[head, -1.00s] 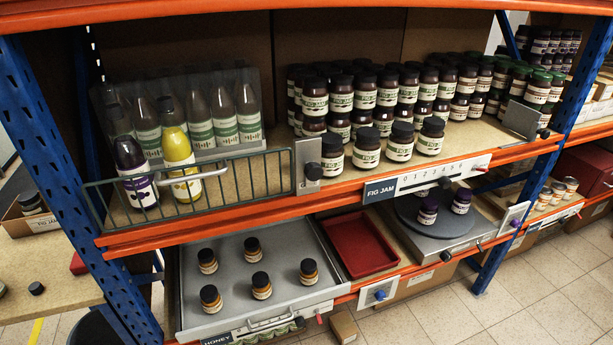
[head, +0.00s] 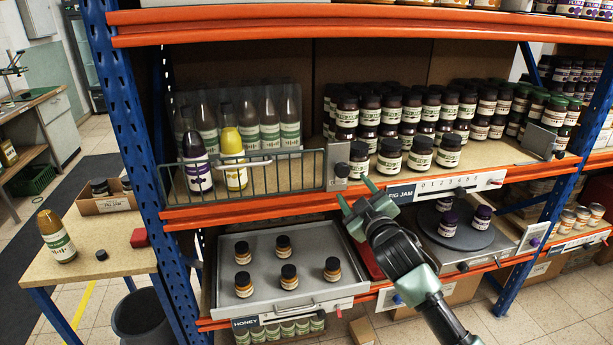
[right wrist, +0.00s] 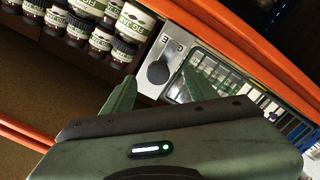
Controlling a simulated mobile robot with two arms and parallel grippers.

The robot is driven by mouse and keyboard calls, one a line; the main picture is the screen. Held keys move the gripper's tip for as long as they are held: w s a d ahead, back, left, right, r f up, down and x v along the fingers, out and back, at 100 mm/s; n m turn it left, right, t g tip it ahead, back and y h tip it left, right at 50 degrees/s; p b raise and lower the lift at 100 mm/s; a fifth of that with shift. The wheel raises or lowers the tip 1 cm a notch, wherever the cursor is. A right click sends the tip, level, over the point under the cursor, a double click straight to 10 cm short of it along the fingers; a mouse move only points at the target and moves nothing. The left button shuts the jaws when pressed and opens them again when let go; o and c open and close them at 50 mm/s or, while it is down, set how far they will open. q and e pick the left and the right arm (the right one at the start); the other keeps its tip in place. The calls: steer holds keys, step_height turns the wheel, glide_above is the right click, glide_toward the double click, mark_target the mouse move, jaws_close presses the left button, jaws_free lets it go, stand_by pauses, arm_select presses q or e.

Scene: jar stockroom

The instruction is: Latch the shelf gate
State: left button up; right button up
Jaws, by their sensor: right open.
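The wire shelf gate (head: 282,170) runs along the front left of the middle shelf. Its right end is beside a grey latch plate (head: 339,155) with a black knob (head: 342,169); I cannot tell whether the latch is engaged. My right gripper (head: 355,192) is open and empty, just in front of and below the knob in the head view. In the right wrist view, the knob (right wrist: 158,73) shows between its two spread fingers, apparently beyond them. My left gripper is not in view.
Tall bottles (head: 233,160) stand behind the gate, and fig jam jars (head: 420,153) stand right of the plate. A side table (head: 95,245) stands left.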

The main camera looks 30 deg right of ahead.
mark_target(343, 172)
steer(key=w, duration=0.2)
steer(key=w+r+p, duration=0.1)
steer(key=w, duration=0.1)
steer(key=w+d, duration=0.1)
steer(key=w, duration=0.1)
steer(key=shift+w+r, duration=0.1)
steer(key=shift+r, duration=0.15)
steer(key=shift+w+d, duration=0.1)
steer(key=shift+w, duration=0.55)
steer(key=shift+w+d+f, duration=0.1)
steer(key=shift+w, duration=0.1)
steer(key=shift+p, duration=0.3)
jaws_close()
